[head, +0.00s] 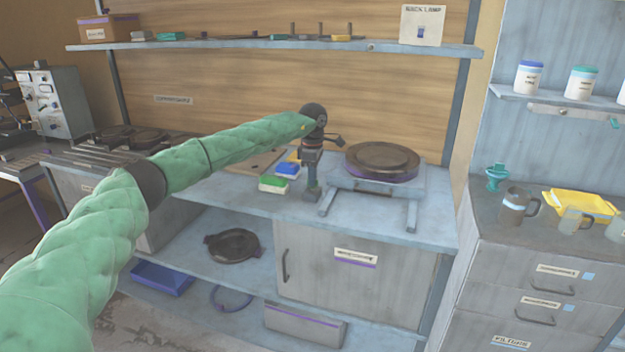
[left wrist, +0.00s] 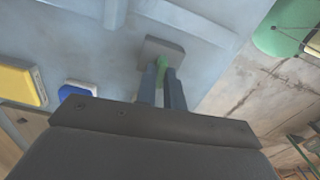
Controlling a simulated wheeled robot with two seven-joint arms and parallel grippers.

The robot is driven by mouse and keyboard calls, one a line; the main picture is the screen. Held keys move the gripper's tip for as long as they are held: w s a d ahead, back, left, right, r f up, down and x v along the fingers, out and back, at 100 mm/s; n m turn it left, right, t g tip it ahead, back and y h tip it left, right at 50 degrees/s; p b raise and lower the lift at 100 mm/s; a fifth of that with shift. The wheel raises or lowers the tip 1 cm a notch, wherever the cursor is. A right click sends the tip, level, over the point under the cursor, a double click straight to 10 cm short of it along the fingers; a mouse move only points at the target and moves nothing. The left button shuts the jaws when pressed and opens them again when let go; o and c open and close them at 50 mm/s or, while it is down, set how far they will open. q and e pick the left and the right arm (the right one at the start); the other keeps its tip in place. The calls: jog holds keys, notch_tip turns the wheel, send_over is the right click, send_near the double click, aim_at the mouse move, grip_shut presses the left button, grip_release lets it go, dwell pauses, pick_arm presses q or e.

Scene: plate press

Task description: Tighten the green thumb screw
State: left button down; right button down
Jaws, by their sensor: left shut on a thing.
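My left gripper (head: 313,192) points down at the front of the workbench, just left of the plate press (head: 382,165). The press has a dark round plate on a pale blue-grey frame with legs. In the left wrist view my left gripper (left wrist: 162,88) is shut on a small green piece (left wrist: 162,68), seemingly the green thumb screw. Most of it is hidden between the fingers. A grey block (left wrist: 165,44) lies just beyond the fingertips; I cannot tell whether it touches the screw. In the head view the screw is hidden by the gripper. My right gripper is not in view.
Green (head: 273,184), blue (head: 287,169) and yellow blocks lie on the bench left of the gripper. A shelf (head: 260,44) runs behind. A cabinet (head: 540,290) with a yellow tray (head: 580,206) and mugs stands at the right. The bench's right front is clear.

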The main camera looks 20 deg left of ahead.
pick_arm(q)
jog(key=shift+w+a+r+m, duration=0.1)
jog(key=shift+r+m, duration=0.15)
jog(key=shift+m, duration=0.35)
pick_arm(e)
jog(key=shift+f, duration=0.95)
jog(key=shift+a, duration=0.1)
pick_arm(q)
jog(key=c, duration=1.6)
grip_release()
jog(key=shift+o, duration=0.5)
jog(key=shift+f, duration=0.15)
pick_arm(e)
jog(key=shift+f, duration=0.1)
